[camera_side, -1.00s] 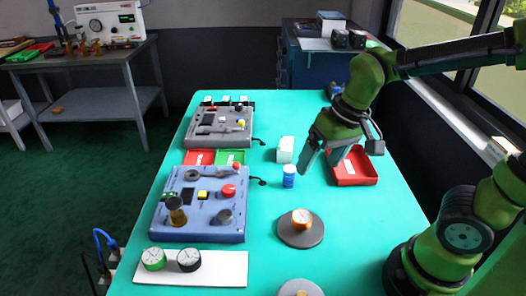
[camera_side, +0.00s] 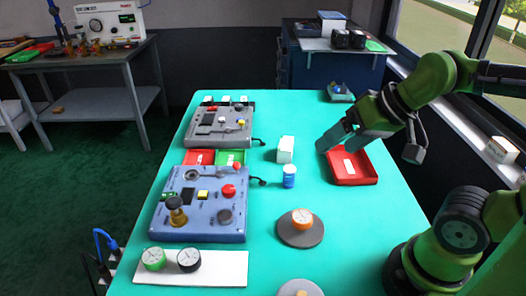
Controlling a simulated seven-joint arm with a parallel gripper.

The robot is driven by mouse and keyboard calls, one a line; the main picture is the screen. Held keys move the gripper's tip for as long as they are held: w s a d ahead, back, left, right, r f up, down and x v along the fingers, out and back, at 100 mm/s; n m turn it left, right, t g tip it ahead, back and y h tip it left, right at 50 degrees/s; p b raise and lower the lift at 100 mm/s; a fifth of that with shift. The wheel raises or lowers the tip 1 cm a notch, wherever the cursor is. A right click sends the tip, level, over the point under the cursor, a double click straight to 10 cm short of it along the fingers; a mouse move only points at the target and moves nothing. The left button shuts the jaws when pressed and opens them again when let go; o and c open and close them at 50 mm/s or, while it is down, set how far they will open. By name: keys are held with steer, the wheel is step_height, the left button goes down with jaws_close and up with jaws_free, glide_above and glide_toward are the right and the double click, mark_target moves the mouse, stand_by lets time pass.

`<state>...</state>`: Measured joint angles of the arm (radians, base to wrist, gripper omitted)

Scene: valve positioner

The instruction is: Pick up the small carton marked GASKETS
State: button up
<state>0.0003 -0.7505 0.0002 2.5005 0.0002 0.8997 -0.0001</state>
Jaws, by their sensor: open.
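A small white carton (camera_side: 286,149) stands upright on the teal table, right of the grey panel box. Any marking on it is too small to read. My gripper (camera_side: 336,144) is open and empty, to the right of the carton and apart from it. Its fingers point left and down, over the far left edge of the red tray. Several other small white boxes (camera_side: 227,100) stand in a row behind the grey panel box, their labels unreadable here.
A blue-and-white bottle (camera_side: 289,177) stands just in front of the carton. The red tray (camera_side: 371,180) holds a white label. A grey panel box (camera_side: 218,126) and a blue one (camera_side: 200,207) fill the left side.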

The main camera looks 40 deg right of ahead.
steer(key=o, duration=0.4)
steer(key=n+g+h, duration=0.2)
steer(key=n+g, duration=0.5)
steer(key=n, duration=0.4)
glide_above(286, 143)
step_height(286, 143, down, 7)
step_height(286, 143, down, 16)
